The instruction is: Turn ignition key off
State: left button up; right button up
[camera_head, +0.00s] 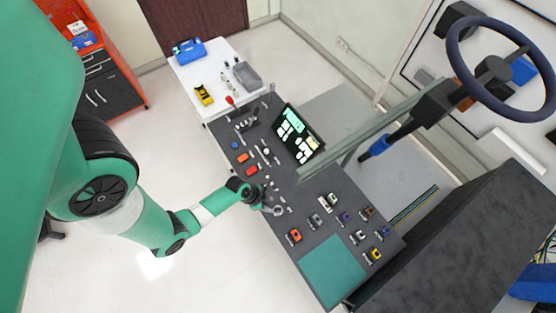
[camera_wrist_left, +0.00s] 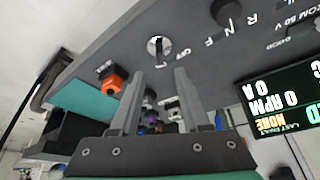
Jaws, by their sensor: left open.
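The ignition switch (camera_wrist_left: 158,47) shows in the left wrist view as a round pale face with a dark key piece in it, on the grey panel next to an "OFF" label. My left gripper (camera_wrist_left: 158,73) is open, its two fingers pointing at the panel with the switch just beyond and between the tips. The fingers appear apart from the switch. In the head view the left gripper (camera_head: 273,208) is over the left edge of the dark control panel (camera_head: 310,225), and the switch is too small to make out there. My right gripper is not in view.
A black selector knob (camera_wrist_left: 226,12) and an orange switch (camera_wrist_left: 113,80) flank the ignition switch. A lit display (camera_head: 297,137) stands on the panel. Several coloured switches sit towards its near end. A steering wheel (camera_head: 458,50) is at upper right, and a white table (camera_head: 212,68) is behind.

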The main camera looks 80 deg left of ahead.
aim_at(278, 208)
pick_arm(q)
jog(key=b+x, duration=0.2)
jog(key=x, duration=0.5)
jog(key=shift+w+f+b, duration=0.25)
jog(key=shift+f+b, duration=0.05)
jog(key=shift+f, duration=0.05)
grip_shut()
